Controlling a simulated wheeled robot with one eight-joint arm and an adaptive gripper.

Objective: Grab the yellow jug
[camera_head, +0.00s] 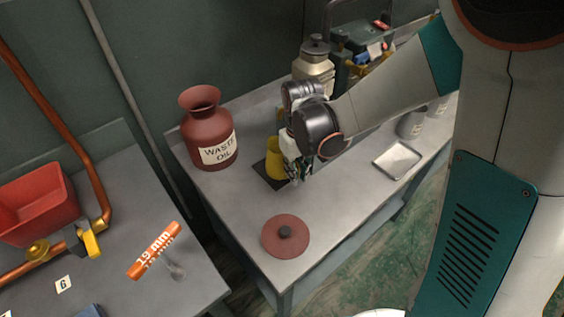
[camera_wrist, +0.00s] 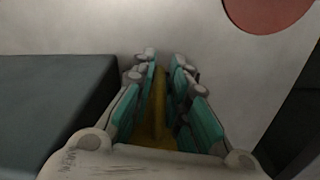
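The yellow jug (camera_head: 273,158) stands on a small dark mat (camera_head: 264,174) on the grey workbench, right of the waste oil can. My gripper (camera_head: 297,172) is at the jug's right side, pointing down, and hides part of it. In the wrist view the fingers (camera_wrist: 164,68) are on both sides of a narrow yellow part of the jug (camera_wrist: 155,112). The gap between the pads is small and mostly filled with yellow. I cannot tell whether both pads press on it.
The red-brown waste oil can (camera_head: 209,133) stands close left of the jug. A round red lid (camera_head: 285,236) lies near the bench's front corner. A metal tray (camera_head: 397,160) is to the right. A cream canister (camera_head: 314,66) stands behind my gripper. Bench between lid and tray is clear.

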